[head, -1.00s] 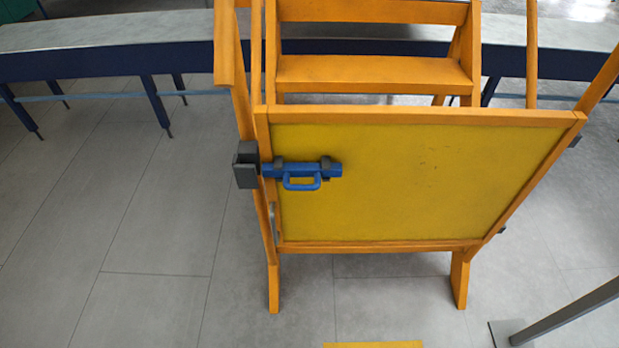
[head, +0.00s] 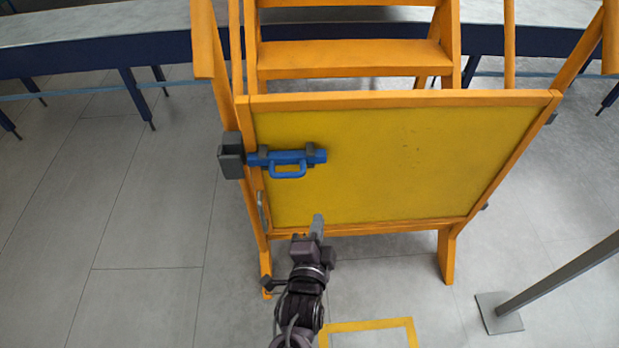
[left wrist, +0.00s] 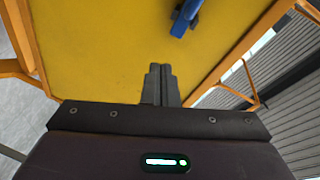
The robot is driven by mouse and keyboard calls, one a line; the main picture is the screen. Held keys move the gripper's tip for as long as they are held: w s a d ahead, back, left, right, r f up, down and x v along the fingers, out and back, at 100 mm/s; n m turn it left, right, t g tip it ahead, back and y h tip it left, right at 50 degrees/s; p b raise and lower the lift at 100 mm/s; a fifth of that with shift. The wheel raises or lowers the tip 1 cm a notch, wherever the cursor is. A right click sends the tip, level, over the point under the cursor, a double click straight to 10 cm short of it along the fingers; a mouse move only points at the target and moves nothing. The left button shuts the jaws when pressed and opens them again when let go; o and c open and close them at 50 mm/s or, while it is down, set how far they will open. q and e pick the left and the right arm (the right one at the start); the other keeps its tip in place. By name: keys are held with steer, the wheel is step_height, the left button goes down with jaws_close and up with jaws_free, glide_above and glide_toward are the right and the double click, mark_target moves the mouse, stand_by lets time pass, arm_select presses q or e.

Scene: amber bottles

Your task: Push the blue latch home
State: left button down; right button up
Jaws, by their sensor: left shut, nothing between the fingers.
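The blue latch (head: 287,158) is a bolt with a loop handle, mounted on the upper left of the yellow gate panel (head: 380,165). Its left end meets the dark grey block (head: 231,155) on the orange post. Grey brackets hold the bolt, and its right end sticks out past the right bracket. Part of the latch shows at the top of the left wrist view (left wrist: 186,16). My left gripper (head: 318,222) is at the panel's lower edge, below and slightly right of the latch, apart from it. Its fingers are together and empty. My right gripper is not in view.
Orange steps (head: 350,58) rise behind the gate. A grey pole on a floor plate (head: 500,313) stands at lower right. A yellow floor marking (head: 365,325) lies in front. A long dark-blue bench (head: 90,58) runs behind. The floor left of the gate is clear.

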arm_select(q)
step_height(320, 180, up, 4)
steer(key=shift+s+d+f+t, duration=0.1)
steer(key=shift+d+f+t, duration=0.1)
steer(key=shift+t, duration=0.2)
steer(key=w+a+f+p, duration=0.1)
steer(key=w+a+f, duration=0.1)
steer(key=w, duration=0.9)
steer(key=shift+w+p, duration=0.2)
steer(key=shift+p, duration=0.1)
steer(key=shift+a, duration=0.1)
